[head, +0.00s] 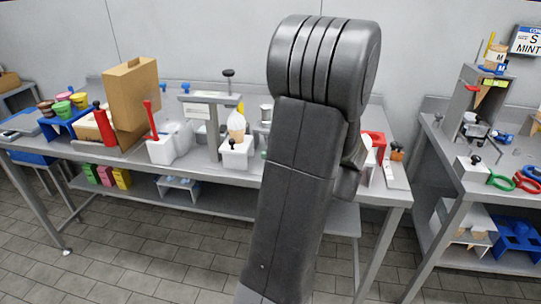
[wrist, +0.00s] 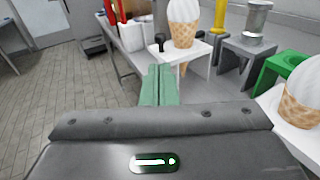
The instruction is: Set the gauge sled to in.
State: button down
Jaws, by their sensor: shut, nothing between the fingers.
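A white block with a black knob (head: 235,153) stands at the front of the table, holding an ice cream cone (head: 237,124). It looks like the gauge sled, beside a grey gate-shaped frame (head: 213,130). I cannot tell which setting it is at. In the wrist view a cone (wrist: 183,28) stands in a white holder (wrist: 190,49), with a dark knob (wrist: 160,41) at its left. My gripper (wrist: 157,70) has its green fingers together, empty, pointing towards this holder and apparently apart from it. In the head view my arm hides the gripper.
Another cone (wrist: 301,103) stands close at the right in the wrist view, near a green stand (wrist: 287,70) and a grey stand (wrist: 243,58). A cardboard box (head: 131,95) and red-handled tools (head: 104,125) stand left. The floor (wrist: 60,90) is clear at left.

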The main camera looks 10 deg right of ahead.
aim_at(231, 142)
jog(key=x, duration=1.1)
jog(key=shift+f+p, duration=0.1)
jog(key=shift+p, duration=0.25)
jog(key=shift+w+a, duration=0.35)
jog(key=shift+a, duration=0.55)
jog(key=shift+r, duration=0.2)
jog(key=shift+r, duration=0.1)
